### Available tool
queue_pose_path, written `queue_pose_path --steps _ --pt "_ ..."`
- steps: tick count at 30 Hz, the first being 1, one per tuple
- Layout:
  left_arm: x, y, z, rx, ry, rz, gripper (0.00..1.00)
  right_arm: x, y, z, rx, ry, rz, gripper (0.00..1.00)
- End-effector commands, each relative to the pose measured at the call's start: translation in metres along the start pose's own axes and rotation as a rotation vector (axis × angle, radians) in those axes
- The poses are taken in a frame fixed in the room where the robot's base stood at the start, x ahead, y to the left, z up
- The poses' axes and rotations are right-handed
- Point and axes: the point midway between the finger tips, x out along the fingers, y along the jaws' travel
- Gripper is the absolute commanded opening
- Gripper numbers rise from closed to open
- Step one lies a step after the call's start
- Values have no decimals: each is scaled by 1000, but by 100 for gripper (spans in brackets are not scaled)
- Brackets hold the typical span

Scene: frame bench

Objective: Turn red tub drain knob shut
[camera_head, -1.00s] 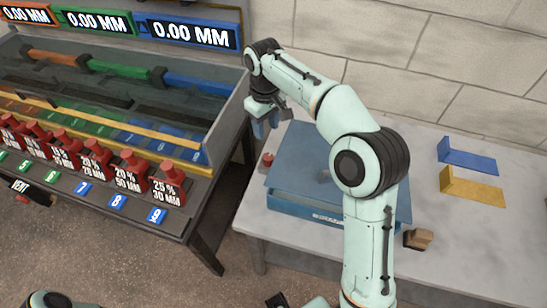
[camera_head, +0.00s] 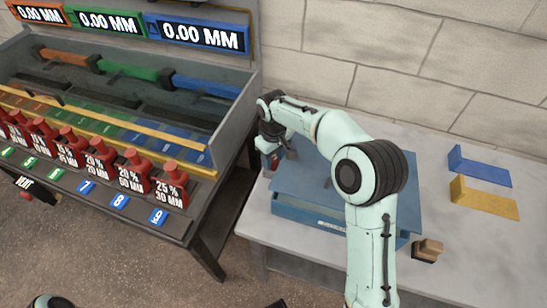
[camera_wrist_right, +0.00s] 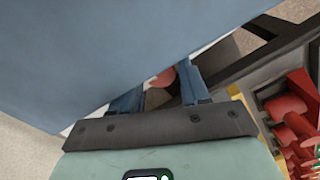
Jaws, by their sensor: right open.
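The blue tub (camera_head: 320,222) stands on the grey table, partly hidden by my right arm. The red knob (camera_head: 268,165) is at the tub's left side, mostly covered by my right gripper (camera_head: 273,158). In the right wrist view, the red knob (camera_wrist_right: 161,76) shows as a rounded red end between the two blue fingers of my right gripper (camera_wrist_right: 160,90). The fingers are apart, with gaps beside the knob. I cannot tell whether a finger touches it. The tub's blue side (camera_wrist_right: 80,60) fills the upper left of that view. My left gripper is not in view.
A bench of red weights (camera_head: 168,185) and coloured gauges (camera_head: 197,36) stands at the left, across a floor gap. On the table's right lie a blue bracket (camera_head: 480,168), a yellow bracket (camera_head: 485,200) and a small brown block (camera_head: 428,249). The wall is close behind.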

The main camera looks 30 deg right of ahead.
Motion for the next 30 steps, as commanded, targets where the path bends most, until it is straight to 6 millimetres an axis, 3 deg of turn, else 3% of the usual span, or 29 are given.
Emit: queue_pose_path --steps 5,8,9,14,22,30 --pt "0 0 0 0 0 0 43 0 0 0 0 0 0 42" --pt "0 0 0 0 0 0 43 0 0 0 0 0 0 10" --pt "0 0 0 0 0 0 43 0 0 0 0 0 0 4" --pt "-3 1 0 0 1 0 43 -1 0 0 -29 -1 0 4" --pt "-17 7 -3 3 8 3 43 -2 0 0 -243 -1 0 5" --pt "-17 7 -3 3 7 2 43 0 0 0 -265 1 1 5"
